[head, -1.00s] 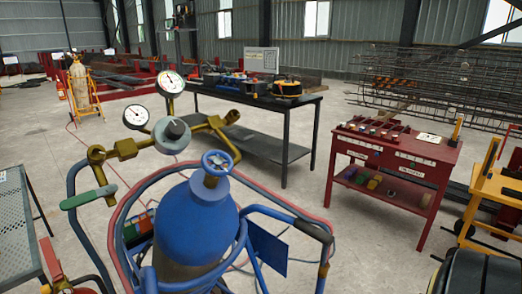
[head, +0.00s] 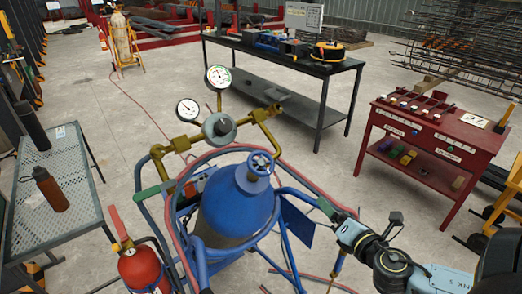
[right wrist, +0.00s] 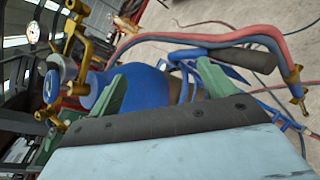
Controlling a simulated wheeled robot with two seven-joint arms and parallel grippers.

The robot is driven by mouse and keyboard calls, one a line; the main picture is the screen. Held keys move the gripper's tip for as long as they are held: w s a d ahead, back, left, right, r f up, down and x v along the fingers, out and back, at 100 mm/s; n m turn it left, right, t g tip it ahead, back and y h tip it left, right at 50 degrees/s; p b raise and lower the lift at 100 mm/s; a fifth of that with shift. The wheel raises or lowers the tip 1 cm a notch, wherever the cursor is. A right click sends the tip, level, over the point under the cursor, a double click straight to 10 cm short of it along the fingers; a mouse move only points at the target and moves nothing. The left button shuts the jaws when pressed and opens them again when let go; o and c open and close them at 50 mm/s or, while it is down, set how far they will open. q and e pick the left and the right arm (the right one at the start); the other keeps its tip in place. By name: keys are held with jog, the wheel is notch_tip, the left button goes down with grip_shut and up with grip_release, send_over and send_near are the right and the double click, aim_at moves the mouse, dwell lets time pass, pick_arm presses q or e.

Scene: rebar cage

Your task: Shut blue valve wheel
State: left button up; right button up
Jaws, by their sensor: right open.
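The blue valve wheel (head: 260,163) sits on top of the blue gas cylinder (head: 235,212), which stands in a blue cart. In the right wrist view the wheel (right wrist: 52,87) shows at the left, with the cylinder (right wrist: 145,85) lying across the picture behind my fingers. My right gripper (right wrist: 165,80) is open, with two green fingers apart and nothing held. In the head view my right arm comes in from the lower right, its gripper right of the cylinder, lower in the picture than the wheel and apart from it. My left gripper is not in view.
A brass regulator (head: 218,126) with two gauges stands beside the wheel. Red and blue hoses (right wrist: 235,37) and the cart's dark handle grip (right wrist: 255,60) are close to my right gripper. A fire extinguisher (head: 143,268), a mesh table (head: 75,160) and a red tool table (head: 440,135) stand around.

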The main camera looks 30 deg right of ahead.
jog(key=a+r+n+t+y, duration=0.2)
jog(key=a+r+n, duration=0.25)
jog(key=r, duration=0.45)
jog(key=n+y+p, duration=0.1)
jog(key=n+y, duration=0.6)
jog(key=n, duration=0.4)
send_near(264, 165)
jog(key=p+x, duration=0.2)
jog(key=x, duration=0.7)
jog(key=shift+w+r+p, duration=0.1)
jog(key=shift+w+p, duration=0.1)
jog(key=shift+p, duration=0.2)
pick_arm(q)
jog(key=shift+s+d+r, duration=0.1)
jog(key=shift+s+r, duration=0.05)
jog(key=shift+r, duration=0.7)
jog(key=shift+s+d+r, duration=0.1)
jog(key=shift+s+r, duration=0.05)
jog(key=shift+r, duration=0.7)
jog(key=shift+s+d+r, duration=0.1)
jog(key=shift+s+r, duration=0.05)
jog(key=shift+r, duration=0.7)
pick_arm(e)
jog(key=shift+x, duration=0.9)
pick_arm(q)
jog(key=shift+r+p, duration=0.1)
jog(key=shift+p, duration=0.2)
pick_arm(e)
jog(key=c, duration=1)
